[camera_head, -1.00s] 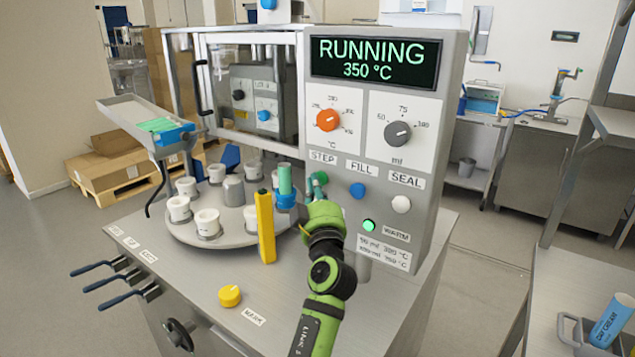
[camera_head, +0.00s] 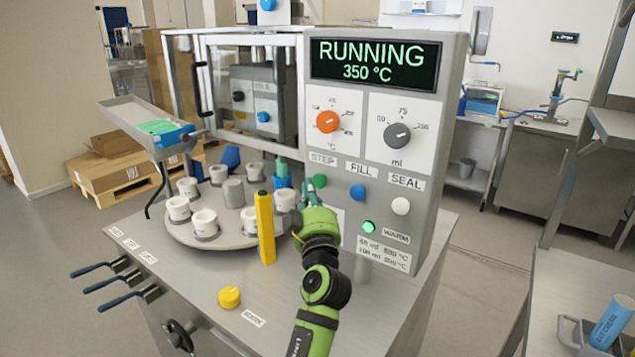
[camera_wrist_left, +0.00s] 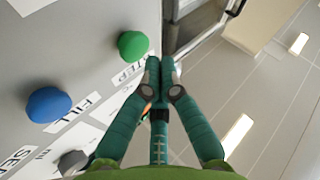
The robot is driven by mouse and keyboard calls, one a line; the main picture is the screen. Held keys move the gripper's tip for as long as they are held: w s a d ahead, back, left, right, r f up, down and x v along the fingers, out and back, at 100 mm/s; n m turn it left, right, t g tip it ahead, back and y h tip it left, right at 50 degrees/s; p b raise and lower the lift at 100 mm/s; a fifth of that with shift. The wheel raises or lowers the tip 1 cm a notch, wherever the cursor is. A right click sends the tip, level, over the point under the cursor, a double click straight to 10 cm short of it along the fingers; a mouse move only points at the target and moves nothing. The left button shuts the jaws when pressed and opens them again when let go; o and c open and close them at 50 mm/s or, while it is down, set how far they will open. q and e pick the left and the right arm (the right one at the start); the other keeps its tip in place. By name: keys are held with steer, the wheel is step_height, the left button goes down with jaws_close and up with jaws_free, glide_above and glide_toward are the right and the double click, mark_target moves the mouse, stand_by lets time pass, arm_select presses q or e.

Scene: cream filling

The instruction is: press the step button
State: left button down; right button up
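The green step button (camera_head: 320,181) sits on the machine's front panel below the STEP label (camera_head: 323,159). It is also in the left wrist view (camera_wrist_left: 132,44), at upper left, fully visible. My left gripper (camera_head: 304,188) is just left of and slightly below the button in the head view. In the left wrist view its teal fingers (camera_wrist_left: 160,64) are together with nothing seen between them. A gap shows between the fingertips and the button there. My right gripper is in neither view.
The blue FILL button (camera_head: 357,191) and white SEAL button (camera_head: 401,205) lie right of the step button. The turntable (camera_head: 190,235) with several white cups stands left of my gripper, with a yellow post (camera_head: 265,228) in front. The display (camera_head: 374,62) reads RUNNING, 350 °C.

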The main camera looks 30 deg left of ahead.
arm_select(q)
steer(key=shift+s+a+p, duration=0.2)
steer(key=shift+s+p, duration=0.25)
steer(key=shift+s, duration=2.05)
